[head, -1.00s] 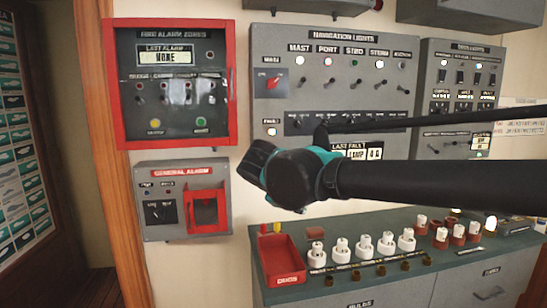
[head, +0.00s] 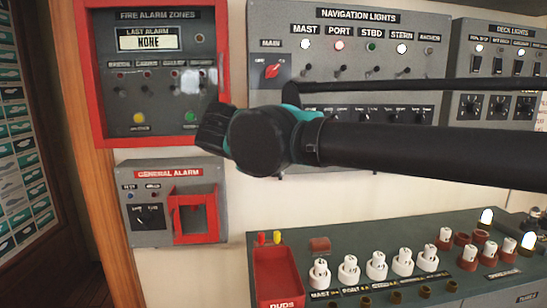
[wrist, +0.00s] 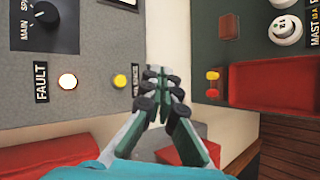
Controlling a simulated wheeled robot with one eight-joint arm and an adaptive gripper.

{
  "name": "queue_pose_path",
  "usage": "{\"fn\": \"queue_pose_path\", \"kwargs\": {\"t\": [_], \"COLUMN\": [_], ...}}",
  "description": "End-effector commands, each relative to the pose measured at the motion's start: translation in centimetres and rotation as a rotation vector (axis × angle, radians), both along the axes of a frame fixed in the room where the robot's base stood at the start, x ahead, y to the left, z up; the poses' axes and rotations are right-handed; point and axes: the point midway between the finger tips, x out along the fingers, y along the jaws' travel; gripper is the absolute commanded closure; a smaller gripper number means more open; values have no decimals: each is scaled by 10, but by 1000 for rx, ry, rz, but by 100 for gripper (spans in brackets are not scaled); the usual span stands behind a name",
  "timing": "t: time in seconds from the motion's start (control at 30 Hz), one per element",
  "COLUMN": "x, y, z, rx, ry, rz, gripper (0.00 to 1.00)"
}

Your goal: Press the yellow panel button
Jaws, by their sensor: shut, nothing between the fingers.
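A round yellow button (wrist: 119,82) sits on the grey navigation lights panel in the wrist view, in line with the lit FAULT lamp (wrist: 68,81). My gripper (wrist: 160,82) is shut and empty, its fingertips just right of this button in that picture. I cannot tell how far the tips are from the panel. In the head view my gripper (head: 213,130) covers that part of the panel, so this button is hidden. Another yellow button (head: 139,118) shows on the red-framed fire alarm panel (head: 97,80), left of a green button (head: 190,117).
The general alarm box (head: 145,238) with its red guard hangs below the fire alarm panel. A red tray (head: 278,280) and several white fuses stand on the counter below. The navigation lights panel (head: 300,30) carries several lamps and switches. Bare wall separates the panels and counter.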

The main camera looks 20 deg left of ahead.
Motion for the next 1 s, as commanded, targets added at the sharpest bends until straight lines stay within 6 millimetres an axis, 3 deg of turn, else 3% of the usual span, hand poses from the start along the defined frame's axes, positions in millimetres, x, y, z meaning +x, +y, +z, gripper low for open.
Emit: {"fn": "queue_pose_path", "kwargs": {"t": [0.27, 0.7, 1.0], "x": [7, 55, 74], "y": [4, 31, 43], "z": [0, 0, 0], "rx": [1, 1, 1], "ry": [1, 1, 1], "rz": [-2, -2, -1], "gripper": [100, 100, 100]}}
